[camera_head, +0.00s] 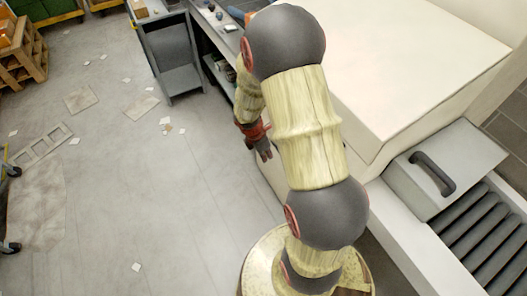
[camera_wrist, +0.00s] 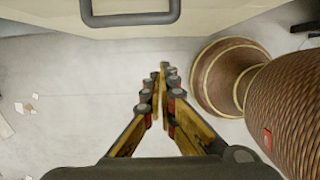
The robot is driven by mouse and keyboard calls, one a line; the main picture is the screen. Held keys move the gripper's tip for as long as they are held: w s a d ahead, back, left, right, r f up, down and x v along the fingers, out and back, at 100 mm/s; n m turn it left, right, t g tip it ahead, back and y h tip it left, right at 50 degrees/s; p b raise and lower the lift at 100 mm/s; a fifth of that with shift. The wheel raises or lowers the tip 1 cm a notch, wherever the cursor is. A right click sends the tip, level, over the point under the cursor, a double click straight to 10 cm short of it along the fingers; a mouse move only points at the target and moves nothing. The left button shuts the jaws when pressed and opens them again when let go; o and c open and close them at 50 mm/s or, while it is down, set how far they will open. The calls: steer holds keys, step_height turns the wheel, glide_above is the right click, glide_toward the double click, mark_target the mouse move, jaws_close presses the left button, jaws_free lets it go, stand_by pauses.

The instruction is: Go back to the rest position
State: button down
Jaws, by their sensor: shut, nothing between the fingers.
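My gripper (camera_wrist: 163,70) is shut and empty in the wrist view, its two fingers meeting in the middle over the bare floor. It also shows in the head view (camera_head: 264,154), hanging low beside the white machine. My arm rises in front of the head camera and hides part of the counter and the machine's side. No task object is held.
A white machine (camera_head: 400,60) with a roller conveyor (camera_head: 485,235) stands at right. A grey cart (camera_head: 175,60) and a counter are behind. Pallets with boxes (camera_head: 22,45) are at far left.

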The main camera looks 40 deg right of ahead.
steer(key=shift+r, duration=0.15)
steer(key=s+a+m+g, duration=0.1)
steer(key=s+a+m, duration=0.1)
steer(key=s+m, duration=0.3)
steer(key=s+a+r+m+t+y, duration=0.1)
steer(key=s+a+r+m+t, duration=0.1)
steer(key=a+r, duration=0.5)
steer(key=s+a+r+m+t+y, duration=0.1)
steer(key=a+r+m, duration=0.4)
steer(key=r, duration=1)
steer(key=s+a+r+m+t, duration=0.3)
steer(key=a+r+t, duration=0.1)
steer(key=a+r, duration=0.5)
step_height(320, 180, up, 3)
steer(key=shift+s+f+y, duration=0.2)
steer(key=shift+s+y, duration=0.05)
steer(key=shift+y, duration=0.15)
